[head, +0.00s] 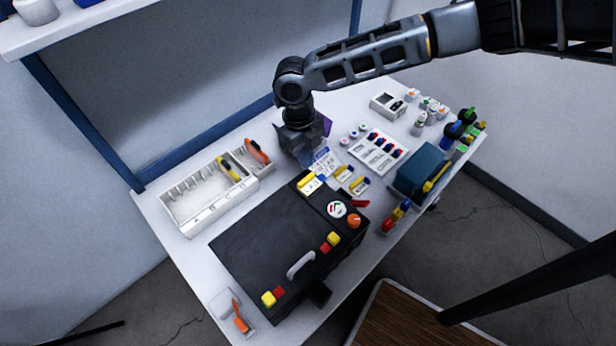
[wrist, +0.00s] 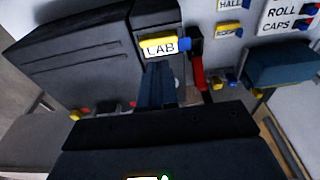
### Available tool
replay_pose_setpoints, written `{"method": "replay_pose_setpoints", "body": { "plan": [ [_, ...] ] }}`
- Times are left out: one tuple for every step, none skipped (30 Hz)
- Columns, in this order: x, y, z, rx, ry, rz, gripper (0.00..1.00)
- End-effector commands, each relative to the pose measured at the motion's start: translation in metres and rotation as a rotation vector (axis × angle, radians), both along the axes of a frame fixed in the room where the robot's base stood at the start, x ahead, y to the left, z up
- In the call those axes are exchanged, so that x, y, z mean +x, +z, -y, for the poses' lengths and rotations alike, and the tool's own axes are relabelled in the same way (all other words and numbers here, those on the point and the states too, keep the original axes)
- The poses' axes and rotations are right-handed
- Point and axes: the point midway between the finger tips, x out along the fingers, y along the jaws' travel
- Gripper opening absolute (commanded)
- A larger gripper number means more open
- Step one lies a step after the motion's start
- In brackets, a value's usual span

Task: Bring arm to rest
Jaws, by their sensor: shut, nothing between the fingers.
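My arm reaches in from the upper right in the head view, and my gripper (head: 312,160) hangs from it, pointing down over the back middle of the white table (head: 150,205). In the wrist view the fingers of my gripper (wrist: 158,85) are together, with nothing held between them. They show in front of a yellow and blue tag marked LAB (wrist: 160,46). The gripper body hides part of the table behind it in the head view.
A large black case (head: 260,250) with a grey handle fills the table's front. A white slotted tray (head: 190,215) stands left, a teal box (head: 418,168) right. Label cards (head: 311,184), a cap tray (head: 376,150) and small bottles crowd the middle and right. Open air surrounds the raised arm.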

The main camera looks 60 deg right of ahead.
Motion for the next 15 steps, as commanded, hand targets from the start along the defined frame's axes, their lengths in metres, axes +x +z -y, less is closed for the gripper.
{"method": "replay_pose_setpoints", "body": {
  "plan": [
    [0.0,0.0076,-0.0001,0.0,0.0,0.0,0.0],
    [0.0,0.0098,0.0,0.0,0.0,0.0,0.0],
    [-0.0001,0.0123,0.0,0.0,0.0,0.0,0.0],
    [0.0,0.0139,0.0,0.0,0.0,0.0,0.0],
    [-0.0001,0.0148,-0.0001,0.0,0.0,0.0,0.0],
    [-0.0001,0.0154,-0.0001,0.0,0.0,0.0,0.0],
    [-0.0001,0.0153,-0.0001,0.0,0.0,0.0,0.0],
    [0.0,0.015,-0.0001,0.0,0.0,0.0,0.0],
    [-0.0001,0.0145,-0.0001,0.0,0.0,0.0,0.0],
    [-0.0001,0.0142,-0.0001,0.0,0.0,0.0,0.0],
    [-0.0001,0.014,-0.0001,0.0,0.0,0.0,0.0],
    [0.0,0.014,-0.0001,0.0,0.0,0.0,0.0],
    [0.0,0.014,-0.0001,0.0,0.0,0.0,0.0],
    [0.0,0.014,-0.0001,0.0,0.0,0.0,0.0],
    [0.0,0.014,-0.0001,0.0,0.0,0.0,0.0]
  ]
}}
